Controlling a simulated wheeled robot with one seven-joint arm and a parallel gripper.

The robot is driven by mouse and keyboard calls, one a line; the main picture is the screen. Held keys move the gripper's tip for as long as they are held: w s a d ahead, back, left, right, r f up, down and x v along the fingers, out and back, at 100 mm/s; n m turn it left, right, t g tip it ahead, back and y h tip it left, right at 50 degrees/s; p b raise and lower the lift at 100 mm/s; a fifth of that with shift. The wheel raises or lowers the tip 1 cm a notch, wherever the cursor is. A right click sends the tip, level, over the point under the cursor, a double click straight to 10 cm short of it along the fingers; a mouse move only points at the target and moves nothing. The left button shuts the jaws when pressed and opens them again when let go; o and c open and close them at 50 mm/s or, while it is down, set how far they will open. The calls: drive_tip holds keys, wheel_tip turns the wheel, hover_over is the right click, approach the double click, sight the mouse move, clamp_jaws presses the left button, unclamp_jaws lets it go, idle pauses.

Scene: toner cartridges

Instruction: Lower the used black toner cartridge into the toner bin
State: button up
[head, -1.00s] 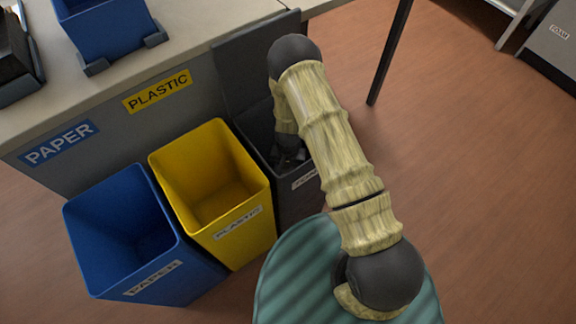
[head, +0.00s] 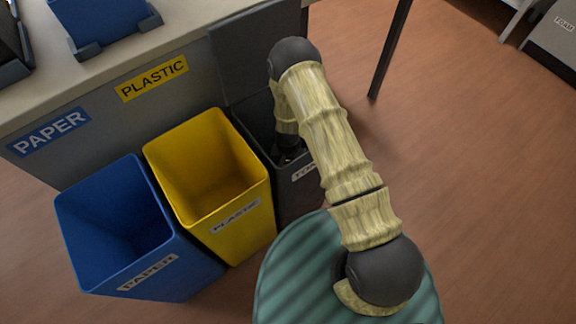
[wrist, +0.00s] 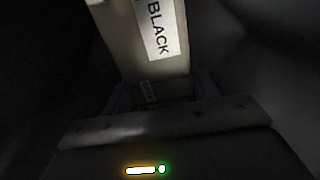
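The toner bin (head: 297,196) is the dark grey bin with a raised lid, to the right of the yellow bin. My arm reaches down into its mouth. My gripper (wrist: 163,98) is inside the bin, mostly hidden by the rim and my arm in the head view. In the wrist view a pale cartridge with a white BLACK label (wrist: 157,28) stands out from between my fingers, and my gripper looks shut on it. Dark bin walls surround it. The cartridge's far end and the bin floor cannot be made out.
The yellow PLASTIC bin (head: 240,218) and the blue PAPER bin (head: 190,275) stand open to the left. A counter (head: 190,40) runs behind them, with a blue container (head: 105,20) on top. A dark table leg (head: 390,50) stands to the right.

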drive_tip(key=o, duration=0.5)
wheel_tip(320, 180, up, 18)
drive_tip(key=p, duration=0.5)
drive_tip(key=shift+f, duration=0.25)
idle(0.6)
drive_tip(key=s+d+r+n+t, duration=0.1)
drive_tip(key=s+d+r, duration=0.35)
drive_tip(key=r, duration=0.45)
drive_tip(key=s+d+r+t, duration=0.1)
drive_tip(key=s+d+r, duration=0.35)
drive_tip(key=r, duration=0.45)
drive_tip(key=s+d+r+n+t, duration=0.1)
drive_tip(key=s+d+r, duration=0.35)
drive_tip(key=r, duration=0.45)
wheel_tip(320, 180, up, 30)
drive_tip(key=w+p, duration=0.1)
drive_tip(key=p, duration=2.9)
drive_tip(key=shift+r+p, duration=0.15)
drive_tip(key=shift+p, duration=0.2)
